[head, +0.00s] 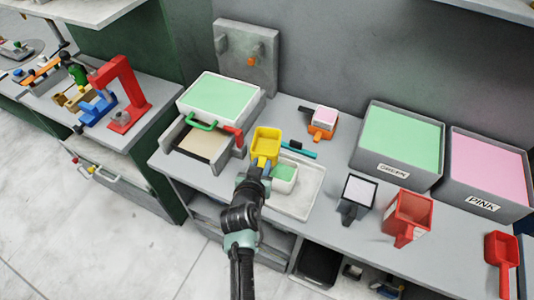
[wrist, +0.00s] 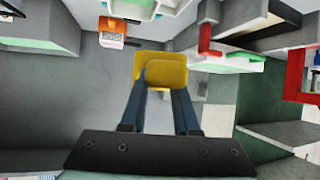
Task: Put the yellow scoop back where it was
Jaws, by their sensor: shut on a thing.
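The yellow scoop (head: 266,141) is in my gripper (head: 258,167), above the grey counter beside the press. Its bowl appears upright and open at the top in the head view. In the wrist view the yellow scoop (wrist: 160,72) is between the tips of the two dark fingers of my gripper (wrist: 158,98). Its handle is mostly hidden by the gripper. A white tray (head: 305,200) lies to the right of my gripper, with a small white container of green material (head: 284,176) on it.
A press with a green-topped box (head: 217,98) stands left of the scoop. An orange scoop (head: 321,132), a dark scoop (head: 350,212) and a red scoop (head: 404,232) are on the counter. The GREEN bin (head: 396,168) and PINK bin (head: 476,207) stand right.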

